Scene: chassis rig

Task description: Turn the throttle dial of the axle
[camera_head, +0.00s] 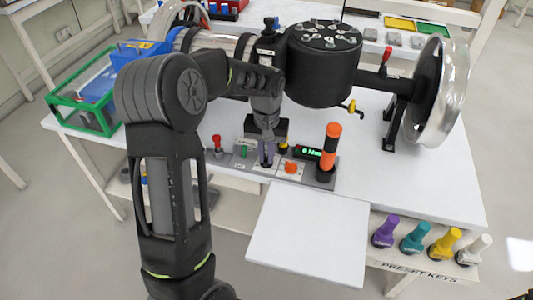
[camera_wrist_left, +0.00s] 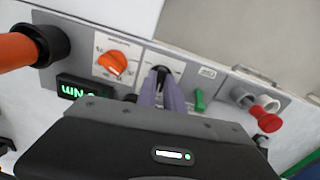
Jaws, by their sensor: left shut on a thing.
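A grey control panel (camera_head: 322,178) lies along the table's front edge below the chassis axle. My left gripper (camera_head: 266,158) points down onto it. In the left wrist view its two greyish-purple fingers (camera_wrist_left: 161,88) are shut on a dark knob (camera_wrist_left: 160,71) on a white plate of the panel. The fingers hide most of this knob, and its label cannot be read. Beside it is an orange dial (camera_wrist_left: 112,62) with a printed scale, also in the head view (camera_head: 291,167); the fingers are apart from it. My right gripper is not in view.
An orange-and-black handle (camera_head: 330,146) stands upright at the panel's right end, by a green display (camera_head: 307,152). A green switch (camera_wrist_left: 199,100) and red knob (camera_wrist_left: 266,120) lie on the other side. The drum (camera_head: 323,75) hangs above. Several coloured keys (camera_head: 415,238) stand at lower right.

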